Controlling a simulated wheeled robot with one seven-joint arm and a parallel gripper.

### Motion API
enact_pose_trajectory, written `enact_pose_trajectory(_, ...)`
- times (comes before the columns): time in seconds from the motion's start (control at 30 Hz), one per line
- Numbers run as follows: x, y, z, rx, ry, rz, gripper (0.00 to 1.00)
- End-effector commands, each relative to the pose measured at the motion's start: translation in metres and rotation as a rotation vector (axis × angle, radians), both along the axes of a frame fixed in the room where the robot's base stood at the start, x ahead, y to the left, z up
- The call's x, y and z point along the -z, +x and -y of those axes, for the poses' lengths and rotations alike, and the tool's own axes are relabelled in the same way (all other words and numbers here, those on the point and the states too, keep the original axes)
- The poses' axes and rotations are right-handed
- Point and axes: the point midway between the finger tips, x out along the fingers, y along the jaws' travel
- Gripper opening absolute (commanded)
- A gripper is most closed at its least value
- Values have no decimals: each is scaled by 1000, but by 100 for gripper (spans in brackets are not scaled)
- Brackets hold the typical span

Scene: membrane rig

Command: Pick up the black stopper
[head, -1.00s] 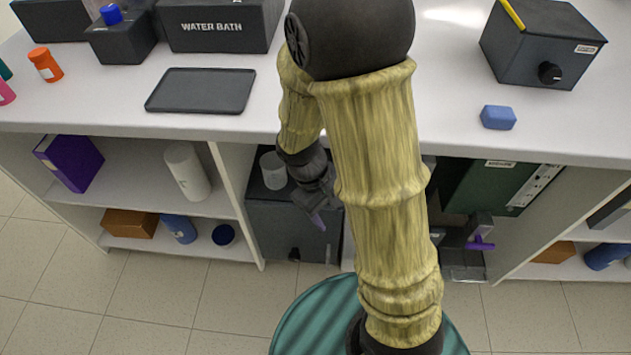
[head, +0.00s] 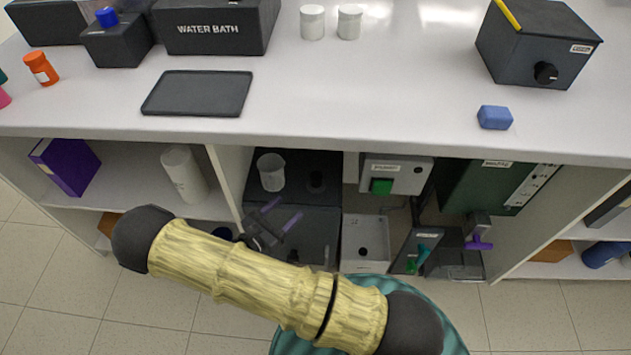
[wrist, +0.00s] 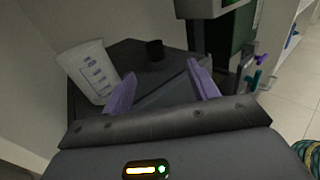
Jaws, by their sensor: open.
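The black stopper (wrist: 154,50) stands upright on top of a dark box (wrist: 128,52) in the wrist view, just beyond my fingertips and roughly between them. In the head view a small dark cylinder that looks like the stopper (head: 316,182) shows faintly against the box's dark top. My gripper (head: 281,212) is open and empty, with its two purple fingers apart, in front of the box in the under-bench bay. The fingers also show in the wrist view (wrist: 161,72), on the near side of the stopper and not touching it.
A clear graduated beaker (head: 271,173) stands left of the stopper on the box. The bench top (head: 330,110) overhangs the bay.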

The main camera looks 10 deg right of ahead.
Motion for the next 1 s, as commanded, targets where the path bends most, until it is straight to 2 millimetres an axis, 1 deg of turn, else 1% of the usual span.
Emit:
enact_pose_trajectory(0.03, 2, 1, -5, -29, -21, 3, 59)
enact_pose_trajectory(0.13, 3, 3, -7, -45, -33, 5, 59)
enact_pose_trajectory(0.37, 3, 3, -6, -40, -31, 4, 59)
enact_pose_trajectory(0.47, 3, 5, -2, -39, -30, 3, 59)
enact_pose_trajectory(0.57, 4, 12, 7, -36, -30, 4, 59)
enact_pose_trajectory(1.0, 4, 59, 68, -35, -30, 3, 59)
